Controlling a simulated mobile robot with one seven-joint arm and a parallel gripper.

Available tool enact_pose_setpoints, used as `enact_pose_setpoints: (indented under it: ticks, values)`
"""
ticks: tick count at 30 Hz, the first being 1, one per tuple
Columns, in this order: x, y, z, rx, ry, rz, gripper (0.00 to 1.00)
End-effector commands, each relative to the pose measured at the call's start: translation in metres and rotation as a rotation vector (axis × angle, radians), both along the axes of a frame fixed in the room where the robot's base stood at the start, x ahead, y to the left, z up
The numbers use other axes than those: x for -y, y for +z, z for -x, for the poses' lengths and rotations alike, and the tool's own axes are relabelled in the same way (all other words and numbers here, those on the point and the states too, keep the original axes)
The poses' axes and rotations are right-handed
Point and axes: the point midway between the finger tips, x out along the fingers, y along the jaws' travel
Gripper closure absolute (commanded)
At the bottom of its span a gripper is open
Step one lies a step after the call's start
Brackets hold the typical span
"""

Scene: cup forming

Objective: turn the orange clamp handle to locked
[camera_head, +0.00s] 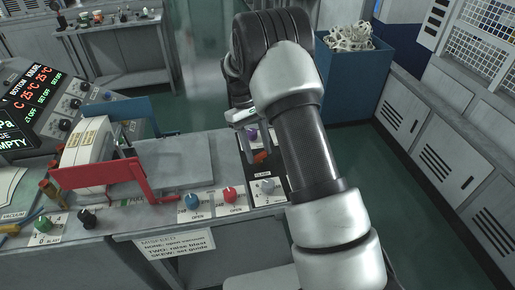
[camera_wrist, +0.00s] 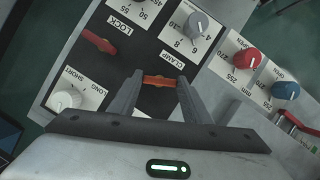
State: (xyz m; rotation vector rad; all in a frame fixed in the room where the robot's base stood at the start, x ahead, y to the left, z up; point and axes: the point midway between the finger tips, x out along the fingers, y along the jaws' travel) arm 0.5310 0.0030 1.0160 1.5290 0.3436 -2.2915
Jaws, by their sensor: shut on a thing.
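The orange clamp handle (camera_wrist: 159,81) is a short bar on the dark control panel, beside the word CLAMP in the wrist view. It lies across the gap between the fingertips. My gripper (camera_wrist: 160,77) has one finger at each end of the bar and is shut on it. An orange piece on the panel also shows in the head view (camera_head: 261,157), near my arm. A red-orange bar (camera_wrist: 100,42) sits near the LOCK label in the wrist view, apart from my fingers. My arm hides part of the panel in the head view.
A grey knob (camera_wrist: 195,25), a white knob (camera_wrist: 68,99), a red knob (camera_wrist: 246,59) and a blue knob (camera_wrist: 285,91) stand around the handle. A red bracket (camera_head: 100,174) and a grey plate (camera_head: 175,160) are to the left. A blue bin (camera_head: 352,85) stands behind.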

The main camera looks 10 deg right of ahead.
Motion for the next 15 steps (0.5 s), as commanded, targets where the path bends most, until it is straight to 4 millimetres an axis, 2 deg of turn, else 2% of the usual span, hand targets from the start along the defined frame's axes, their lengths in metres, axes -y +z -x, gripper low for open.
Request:
enact_pose_setpoints:
  ticks: [6,15]
  values:
    - [0.0016,0.0009,-0.0018,0.003,-0.187,-0.002,0.79]
    - [0.0029,0.0010,-0.0021,0.005,-0.371,-0.001,0.79]
